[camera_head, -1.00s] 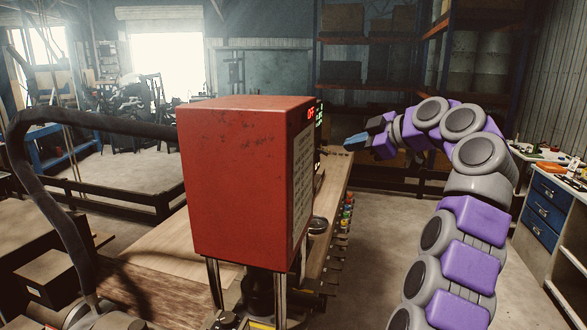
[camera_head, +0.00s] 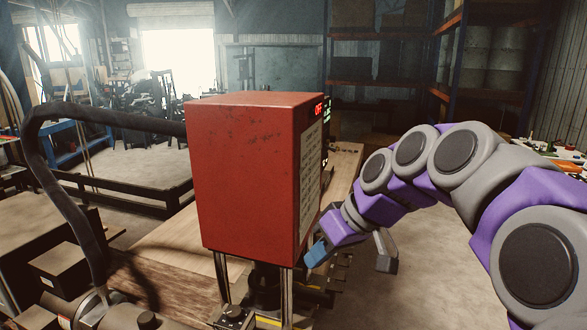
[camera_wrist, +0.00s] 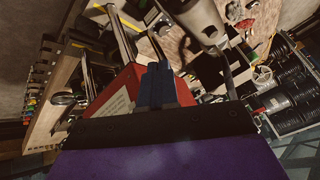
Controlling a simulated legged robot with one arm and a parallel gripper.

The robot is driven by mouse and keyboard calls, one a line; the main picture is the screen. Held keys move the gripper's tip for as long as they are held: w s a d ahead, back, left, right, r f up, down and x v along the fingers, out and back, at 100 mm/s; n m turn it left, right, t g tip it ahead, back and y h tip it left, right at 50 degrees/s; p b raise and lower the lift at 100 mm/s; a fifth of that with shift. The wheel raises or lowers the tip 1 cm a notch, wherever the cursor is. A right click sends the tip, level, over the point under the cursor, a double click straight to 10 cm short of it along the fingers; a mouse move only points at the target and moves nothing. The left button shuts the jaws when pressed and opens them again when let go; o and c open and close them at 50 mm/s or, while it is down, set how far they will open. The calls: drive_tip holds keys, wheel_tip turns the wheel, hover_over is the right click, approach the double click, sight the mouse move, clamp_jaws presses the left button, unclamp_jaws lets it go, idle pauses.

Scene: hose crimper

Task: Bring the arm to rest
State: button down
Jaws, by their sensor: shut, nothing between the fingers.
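My arm, purple and grey, reaches in from the right in the head view. Its wrist is bent down toward the near right side of the red crimper box (camera_head: 250,180). My gripper (camera_head: 316,254) has blue fingers and hangs low beside the box's right face. In the wrist view, the blue fingers of my gripper (camera_wrist: 155,82) are together with nothing between them. The red box (camera_wrist: 122,92) shows behind them there. I cannot tell the exact gap between the fingers and the box.
The box's red display (camera_head: 319,109) reads OFF. A wooden workbench (camera_head: 165,250) lies under and left of the box. A black hose (camera_head: 110,117) arches at the left. Shelves (camera_head: 375,85) stand at the back. Open floor (camera_head: 420,270) lies right of the bench.

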drive_tip(key=s+d+f+m+g+h, duration=0.1)
drive_tip(key=s+d+f+m+h, duration=0.1)
drive_tip(key=s+f, duration=0.4)
drive_tip(key=s+d+f+m+g+h, duration=0.2)
drive_tip(key=s+f, duration=0.5)
drive_tip(key=s, duration=0.7)
drive_tip(key=s+d+f+m+g+h, duration=0.1)
drive_tip(key=s+d+f, duration=0.4)
drive_tip(key=s, duration=0.5)
wheel_tip(320, 180, down, 2)
drive_tip(key=shift+s+d+f+m+h, duration=0.15)
drive_tip(key=shift+d+f+m+h, duration=0.15)
drive_tip(key=shift+m+h, duration=0.65)
drive_tip(key=shift+d+m+y, duration=0.15)
drive_tip(key=shift+m+y, duration=0.1)
drive_tip(key=shift+m, duration=0.1)
